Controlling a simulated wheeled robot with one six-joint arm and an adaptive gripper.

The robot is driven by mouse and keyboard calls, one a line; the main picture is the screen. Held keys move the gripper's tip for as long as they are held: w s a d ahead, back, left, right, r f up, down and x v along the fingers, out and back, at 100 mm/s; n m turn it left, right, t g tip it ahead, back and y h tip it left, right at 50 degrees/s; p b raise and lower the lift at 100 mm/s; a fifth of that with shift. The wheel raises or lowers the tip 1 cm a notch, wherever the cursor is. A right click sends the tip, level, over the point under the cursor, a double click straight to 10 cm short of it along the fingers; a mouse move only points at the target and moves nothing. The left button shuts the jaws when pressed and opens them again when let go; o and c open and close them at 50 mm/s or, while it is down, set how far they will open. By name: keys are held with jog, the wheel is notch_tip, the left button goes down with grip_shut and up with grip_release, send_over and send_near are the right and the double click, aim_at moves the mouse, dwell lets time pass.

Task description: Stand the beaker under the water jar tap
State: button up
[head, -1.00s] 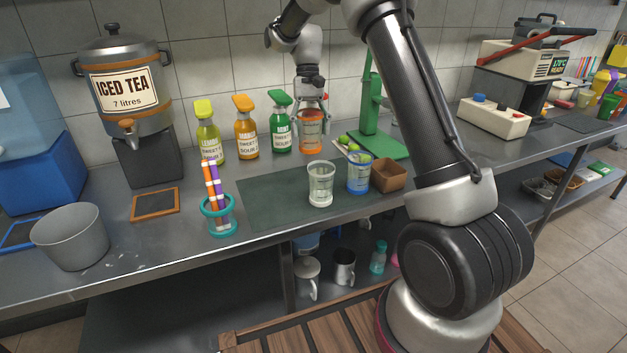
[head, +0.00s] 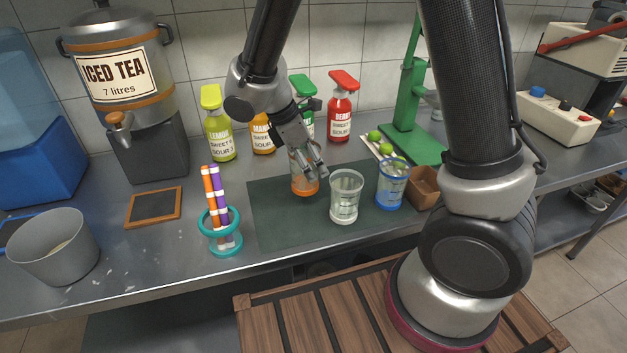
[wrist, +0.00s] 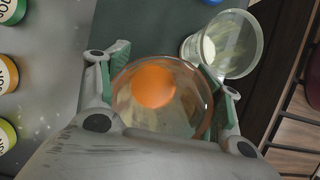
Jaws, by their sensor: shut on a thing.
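My gripper (head: 312,160) is shut around a clear beaker (head: 303,185) with orange at its lower part. The beaker is over the left-middle of the dark green mat, near upright; I cannot tell if it touches the mat. In the wrist view the beaker (wrist: 190,112) sits between the fingers, with an orange disc showing in it. A translucent blue water jar (head: 22,95) stands on a blue stand (head: 40,165) at the far left, cut off by the picture edge. Its tap is not in view.
A clear glass (head: 346,197) and a blue-marked glass (head: 391,185) stand right of the beaker. An iced tea urn (head: 125,75), a teal straw holder (head: 222,235), a slate (head: 154,207) and a grey bucket (head: 60,245) lie towards the left. Syrup bottles (head: 219,135) line the back.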

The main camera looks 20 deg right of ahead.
aim_at(300, 186)
notch_tip(300, 186, down, 5)
dwell(0.3)
jog(key=o, duration=0.6)
jog(key=shift+f, duration=0.1)
jog(key=shift+o, duration=0.9)
